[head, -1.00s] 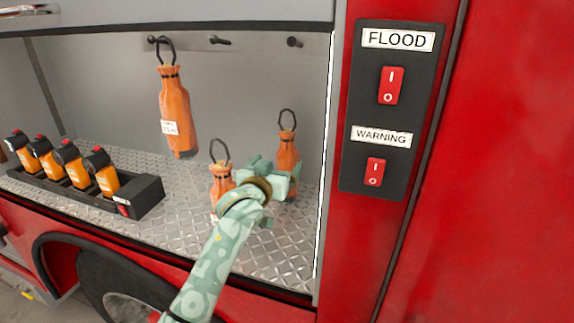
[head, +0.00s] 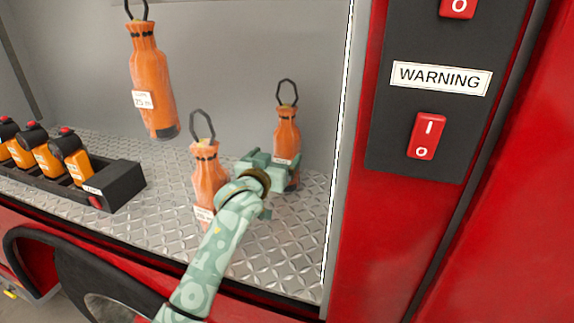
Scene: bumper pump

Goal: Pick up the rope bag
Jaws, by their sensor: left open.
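Three orange rope bags with dark loops are in the head view. One rope bag (head: 152,85) hangs at the back wall on the left. A second rope bag (head: 207,180) stands on the metal floor, just left of my left gripper. A third rope bag (head: 287,130) stands farther back, at the gripper's far side. My left gripper (head: 280,170) is open, with its fingers at the lower part of the third bag and partly covering it. I cannot tell whether the fingers touch it or lie around it. My right gripper is not in view.
A black charger tray (head: 120,190) with several orange-and-black devices stands on the left of the diamond-plate floor (head: 150,215). The compartment's right edge and a red panel with the WARNING switch (head: 427,136) bound the right. Bare floor lies at the front right.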

